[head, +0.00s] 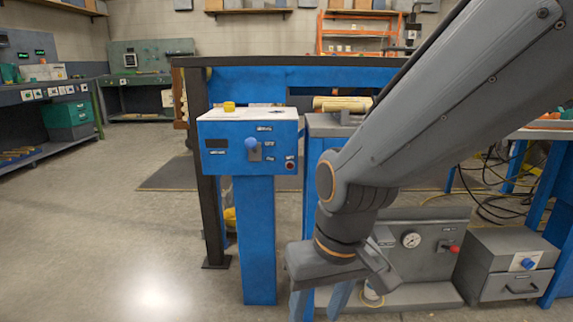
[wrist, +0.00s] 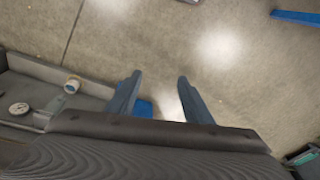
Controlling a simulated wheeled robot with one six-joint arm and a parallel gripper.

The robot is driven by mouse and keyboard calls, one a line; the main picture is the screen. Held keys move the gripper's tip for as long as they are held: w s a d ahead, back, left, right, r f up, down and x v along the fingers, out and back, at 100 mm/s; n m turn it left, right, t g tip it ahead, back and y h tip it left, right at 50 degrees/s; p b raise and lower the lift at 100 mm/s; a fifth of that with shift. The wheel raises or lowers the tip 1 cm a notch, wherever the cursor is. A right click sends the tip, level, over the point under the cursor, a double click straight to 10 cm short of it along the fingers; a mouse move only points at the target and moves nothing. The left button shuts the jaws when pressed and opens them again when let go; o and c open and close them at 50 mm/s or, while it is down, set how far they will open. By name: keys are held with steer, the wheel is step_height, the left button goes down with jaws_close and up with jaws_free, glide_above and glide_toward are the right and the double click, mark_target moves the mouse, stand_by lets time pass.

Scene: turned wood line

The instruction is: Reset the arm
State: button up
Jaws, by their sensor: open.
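My arm reaches in from the upper right of the head view and bends down at its wrist. My gripper (head: 322,300) hangs at the lower middle, in front of the blue pedestal and low bench. In the wrist view my gripper (wrist: 156,92) shows two blue-grey fingers spread apart, with bare concrete floor between and beyond them. Nothing is between the fingers. Part of the bench behind my arm is hidden in the head view.
A blue control pedestal (head: 255,230) with a lever stands left of my gripper. A grey panel with a gauge (head: 411,240) and a grey drawer box (head: 505,265) are at the right. A black post (head: 207,180) stands behind the pedestal. The concrete floor (head: 100,230) at left is clear.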

steer(key=s+a+r+n+g, duration=0.1)
steer(key=s+a+r+n, duration=0.15)
steer(key=s+a, duration=0.45)
steer(key=d+r+m+p, duration=0.3)
steer(key=d+r+p, duration=0.7)
steer(key=p, duration=0.7)
steer(key=d+r+m+h+p, duration=0.1)
steer(key=d+r+m+p, duration=0.2)
steer(key=d+r+p, duration=0.8)
step_height(320, 180, up, 5)
steer(key=p, duration=0.7)
steer(key=shift+s+d+r+h, duration=0.2)
steer(key=shift+s+h, duration=0.1)
steer(key=shift+s, duration=0.1)
